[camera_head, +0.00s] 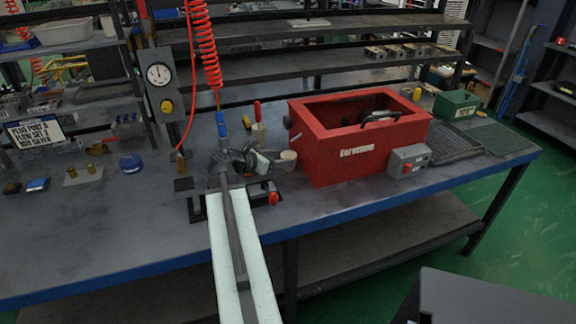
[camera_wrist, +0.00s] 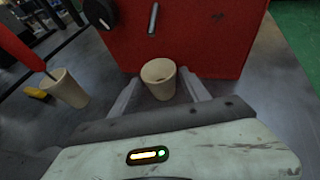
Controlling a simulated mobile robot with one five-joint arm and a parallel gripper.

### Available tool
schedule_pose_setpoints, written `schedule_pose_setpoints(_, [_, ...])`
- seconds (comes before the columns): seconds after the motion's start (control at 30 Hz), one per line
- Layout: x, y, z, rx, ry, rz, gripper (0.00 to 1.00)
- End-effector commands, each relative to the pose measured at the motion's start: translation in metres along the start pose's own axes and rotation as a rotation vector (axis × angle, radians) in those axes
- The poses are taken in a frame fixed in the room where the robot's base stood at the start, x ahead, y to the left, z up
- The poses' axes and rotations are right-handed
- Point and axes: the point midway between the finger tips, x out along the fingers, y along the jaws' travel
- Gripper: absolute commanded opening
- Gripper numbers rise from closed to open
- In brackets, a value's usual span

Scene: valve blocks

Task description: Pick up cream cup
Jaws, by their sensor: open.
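A small empty cream cup (camera_wrist: 159,80) stands upright in the wrist view, just in front of the red box. It also shows in the head view (camera_head: 287,160), at the box's left front corner. My gripper (camera_wrist: 158,88) is open, with one finger on either side of the cup's lower part; I cannot tell whether either touches it. In the head view my gripper (camera_head: 268,165) reaches to the cup's left side. A second cream cup (camera_wrist: 67,90) with a red-handled tool in it stands to the left; it also shows in the head view (camera_head: 259,133).
The red box (camera_head: 352,155) stands right behind the cup, with a black knob (camera_wrist: 99,13) on its side. A grey box with a red button (camera_head: 408,161) is in front of it. A coiled red hose (camera_head: 206,45) hangs above.

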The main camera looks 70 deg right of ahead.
Motion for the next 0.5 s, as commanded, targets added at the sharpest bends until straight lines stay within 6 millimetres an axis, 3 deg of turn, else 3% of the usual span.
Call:
schedule_pose_setpoints(0.27, [0.046, 0.002, 0.000, 0.001, 0.000, -0.002, 0.54])
schedule_pose_setpoints(0.5, [0.047, 0.002, 0.002, 0.000, 0.000, 0.001, 0.51])
